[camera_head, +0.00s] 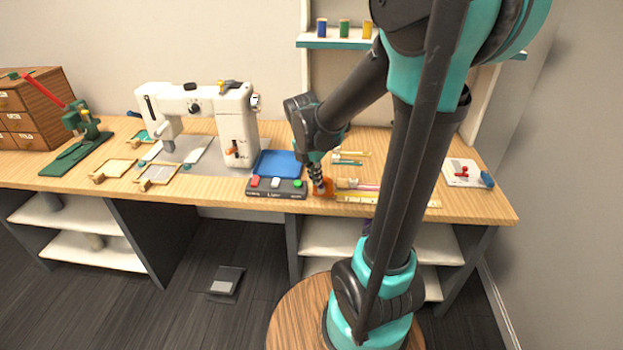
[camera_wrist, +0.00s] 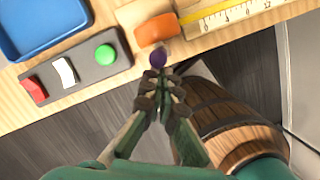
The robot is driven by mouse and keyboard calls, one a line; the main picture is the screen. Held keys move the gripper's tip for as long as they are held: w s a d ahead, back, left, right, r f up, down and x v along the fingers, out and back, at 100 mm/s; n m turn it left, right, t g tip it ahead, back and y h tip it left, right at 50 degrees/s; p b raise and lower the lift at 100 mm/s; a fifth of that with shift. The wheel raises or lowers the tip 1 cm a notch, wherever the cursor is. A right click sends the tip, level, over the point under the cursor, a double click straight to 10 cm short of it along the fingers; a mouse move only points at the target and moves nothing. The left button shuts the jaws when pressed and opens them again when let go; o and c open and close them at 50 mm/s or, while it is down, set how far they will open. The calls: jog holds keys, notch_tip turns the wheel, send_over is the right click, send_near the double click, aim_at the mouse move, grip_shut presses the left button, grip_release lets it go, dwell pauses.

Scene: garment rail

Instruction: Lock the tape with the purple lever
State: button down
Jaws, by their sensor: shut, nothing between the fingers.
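The orange tape case (camera_wrist: 155,30) sits at the front edge of the wooden table. Its yellow tape (camera_wrist: 235,14), marked with numbers, lies pulled out to the right; it also shows in the head view (camera_head: 358,199). The small purple lever (camera_wrist: 159,59) is on the near side of the case, facing me. My gripper (camera_wrist: 158,75) is shut and empty, its fingertips right at the lever; whether they touch it I cannot tell. In the head view my gripper partly covers the orange case (camera_head: 328,188).
Left of the case is a dark control box (camera_wrist: 80,68) with red, white and green buttons, and a blue tray (camera_wrist: 40,25) behind it. A white sewing machine (camera_head: 200,115) stands further left. A small white board (camera_head: 466,172) lies at the right end of the table.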

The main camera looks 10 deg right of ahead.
jog(key=d+y, duration=0.1)
jog(key=s+d+t+y, duration=0.1)
jog(key=y, duration=0.1)
jog(key=shift+d, duration=0.35)
jog(key=shift+r, duration=0.15)
jog(key=shift+r, duration=0.65)
